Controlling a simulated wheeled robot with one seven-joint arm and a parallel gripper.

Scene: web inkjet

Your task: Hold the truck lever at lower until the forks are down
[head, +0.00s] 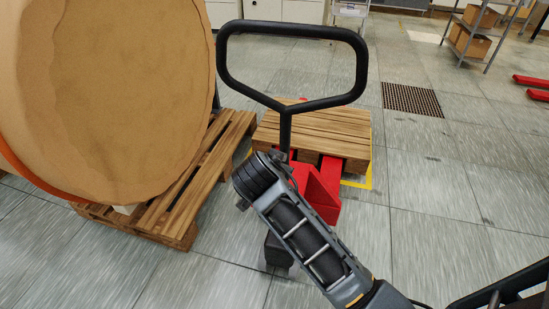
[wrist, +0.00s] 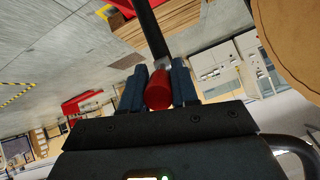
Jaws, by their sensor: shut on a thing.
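The red pallet truck (head: 318,190) stands ahead with its forks under a wooden pallet (head: 330,132). Its black loop handle (head: 291,27) rises in front of me. In the wrist view, my gripper (wrist: 158,88) is shut on the red truck lever (wrist: 158,92), with a blue-grey finger on each side of it. The black handle shaft (wrist: 150,30) runs up behind the lever. In the head view, my arm covers the lever and the fingers. How high the forks stand cannot be told.
A floor grate (head: 412,99) lies beyond the truck to the right. A shelf with boxes (head: 470,42) stands far right. The tiled floor at the right is mostly clear.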

